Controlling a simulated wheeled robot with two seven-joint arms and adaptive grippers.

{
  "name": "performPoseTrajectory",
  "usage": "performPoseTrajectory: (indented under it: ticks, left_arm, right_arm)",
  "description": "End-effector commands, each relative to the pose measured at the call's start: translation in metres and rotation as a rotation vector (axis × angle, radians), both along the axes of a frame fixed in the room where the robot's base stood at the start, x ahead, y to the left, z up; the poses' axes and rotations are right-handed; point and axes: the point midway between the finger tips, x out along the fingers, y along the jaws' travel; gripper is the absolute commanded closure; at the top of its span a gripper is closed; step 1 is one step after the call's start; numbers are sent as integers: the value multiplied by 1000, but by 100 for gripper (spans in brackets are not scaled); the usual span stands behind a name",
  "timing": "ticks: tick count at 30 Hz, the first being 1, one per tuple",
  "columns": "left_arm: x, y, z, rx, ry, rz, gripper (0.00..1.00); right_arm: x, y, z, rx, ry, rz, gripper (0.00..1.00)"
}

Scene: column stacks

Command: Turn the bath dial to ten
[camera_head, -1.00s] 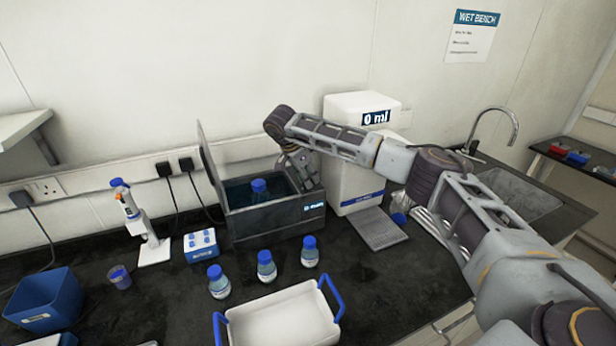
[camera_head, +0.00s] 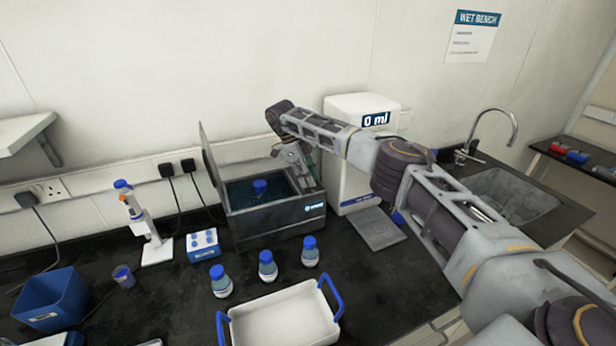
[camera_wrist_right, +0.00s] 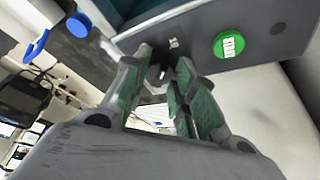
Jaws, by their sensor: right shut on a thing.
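The bath (camera_head: 275,217) is a grey box of water on the bench with its lid raised at the left. A blue-capped bottle (camera_head: 260,187) stands in it. My right gripper (camera_head: 308,178) reaches down at the bath's right end; its fingertips are hard to make out in the head view. In the right wrist view, its green-padded fingers (camera_wrist_right: 165,72) are shut on a small dark dial (camera_wrist_right: 157,77) on the bath's grey panel (camera_wrist_right: 195,42). The dial's setting cannot be read. A round green button (camera_wrist_right: 229,44) is beside it. My left gripper is not in view.
A white dispenser (camera_head: 352,185) reading "0 ml" stands close to the right of the bath. Several blue-capped bottles (camera_head: 267,268) and a white tray with blue handles (camera_head: 275,318) are in front. A pipette stand (camera_head: 155,250) and blue rack (camera_head: 202,246) are left.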

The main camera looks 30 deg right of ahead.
Motion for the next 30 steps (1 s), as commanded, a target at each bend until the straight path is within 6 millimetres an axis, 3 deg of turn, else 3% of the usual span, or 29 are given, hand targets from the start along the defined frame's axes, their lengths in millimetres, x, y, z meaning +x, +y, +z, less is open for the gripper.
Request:
performPoseTrajectory:
  ticks: [9, 23, 24, 28, 30]
  left_arm:
    - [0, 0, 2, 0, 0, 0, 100]
    - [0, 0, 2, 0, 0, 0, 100]
    - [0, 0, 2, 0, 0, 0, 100]
    - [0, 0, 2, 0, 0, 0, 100]
    - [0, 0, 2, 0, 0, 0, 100]
  right_arm:
    - [2, -1, 2, 0, -6, -125, 97]
    - [2, -1, 2, 0, -6, -140, 97]
    - [2, -1, 2, 0, -6, -140, 71]
    - [1, -1, 2, 0, -4, -140, 54]
    - [1, -1, 1, 0, -4, -140, 53]
